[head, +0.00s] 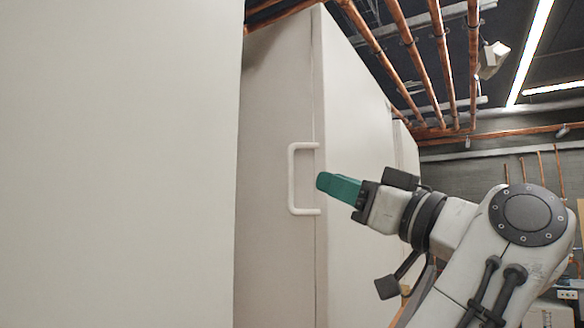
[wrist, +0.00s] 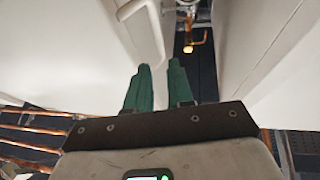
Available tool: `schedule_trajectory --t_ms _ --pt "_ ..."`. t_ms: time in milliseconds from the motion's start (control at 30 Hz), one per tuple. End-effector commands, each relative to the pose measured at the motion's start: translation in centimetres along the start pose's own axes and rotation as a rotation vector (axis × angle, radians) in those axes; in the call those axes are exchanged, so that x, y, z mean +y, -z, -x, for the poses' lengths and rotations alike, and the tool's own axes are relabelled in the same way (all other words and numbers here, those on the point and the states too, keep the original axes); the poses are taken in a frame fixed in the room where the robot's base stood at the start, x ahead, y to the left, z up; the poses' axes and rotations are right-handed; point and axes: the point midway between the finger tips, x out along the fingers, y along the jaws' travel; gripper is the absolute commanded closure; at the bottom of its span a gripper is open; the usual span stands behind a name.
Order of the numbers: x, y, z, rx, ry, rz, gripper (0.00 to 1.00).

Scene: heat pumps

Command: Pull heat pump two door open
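A tall pale door panel (head: 275,110) with a white C-shaped handle (head: 293,180) stands at the middle of the head view. It looks shut, with a thin seam along its right side. No number shows on it. My gripper (head: 321,182) has teal fingers and is just right of the handle, pointing left at it. In the wrist view the two fingers (wrist: 160,66) are apart with a gap between them.
A large pale panel (head: 120,160) fills the left of the head view, nearer to me. The cabinet's pale side (head: 355,130) runs back to the right. Copper pipes (head: 405,50) run overhead. Open room lies at the right rear, behind my arm.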

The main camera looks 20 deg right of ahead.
Motion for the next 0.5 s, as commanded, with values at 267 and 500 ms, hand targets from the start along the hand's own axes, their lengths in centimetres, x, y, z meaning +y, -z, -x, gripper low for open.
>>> schedule_trajectory --t_ms 267,500 --pt "-0.1 0.3 -5.4 -0.003 0.003 -0.004 0.78" --pt "-0.1 0.1 -8.4 -0.002 0.002 -0.002 0.78"
